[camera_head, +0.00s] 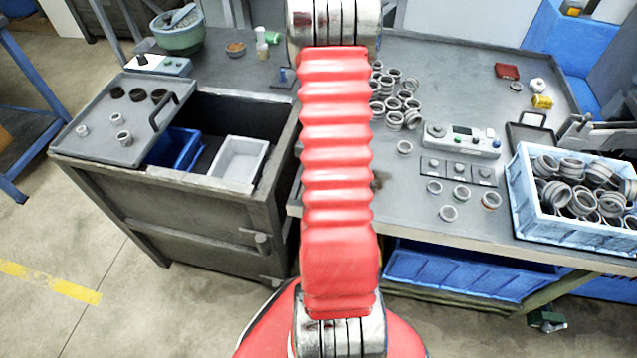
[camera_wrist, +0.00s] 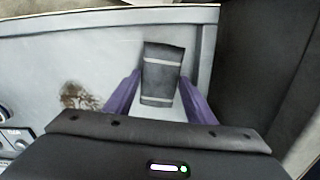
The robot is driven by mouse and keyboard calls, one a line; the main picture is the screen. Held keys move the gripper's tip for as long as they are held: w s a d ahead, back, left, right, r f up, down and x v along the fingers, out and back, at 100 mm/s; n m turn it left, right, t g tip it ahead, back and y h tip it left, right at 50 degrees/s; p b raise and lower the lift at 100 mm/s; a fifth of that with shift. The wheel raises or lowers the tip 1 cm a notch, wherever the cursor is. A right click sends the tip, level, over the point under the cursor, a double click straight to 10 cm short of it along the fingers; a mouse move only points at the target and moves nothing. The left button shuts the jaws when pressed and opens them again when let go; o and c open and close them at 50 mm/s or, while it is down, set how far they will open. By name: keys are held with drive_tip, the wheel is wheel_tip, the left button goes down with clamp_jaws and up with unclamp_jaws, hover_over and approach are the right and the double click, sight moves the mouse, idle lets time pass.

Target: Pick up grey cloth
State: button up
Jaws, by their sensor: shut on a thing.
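The grey cloth (camera_wrist: 162,62) shows in the wrist view as a small dark grey piece with two pale stripes. My gripper (camera_wrist: 160,88) has its two purple fingers on either side of the cloth and is shut on it. The light grey table top (camera_wrist: 75,50) shows behind and around the cloth. I cannot tell whether the cloth touches the table or is just above it. In the head view my red arm hides the gripper and the cloth.
A brown stain (camera_wrist: 78,97) marks the table left of the cloth. A blue crate of metal rings (camera_head: 520,205), a control box (camera_head: 462,140) and loose rings (camera_head: 395,98) occupy the right table. An open-topped cabinet (camera_head: 180,215) with bins stands left. A green mortar (camera_head: 180,35) stands behind it.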

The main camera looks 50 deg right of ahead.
drive_tip(key=shift+r, duration=0.15)
wheel_tip(320, 180, up, 10)
idle(0.5)
idle(0.3)
drive_tip(key=o, duration=0.5)
drive_tip(key=c, duration=0.4)
drive_tip(key=shift+s, duration=0.1)
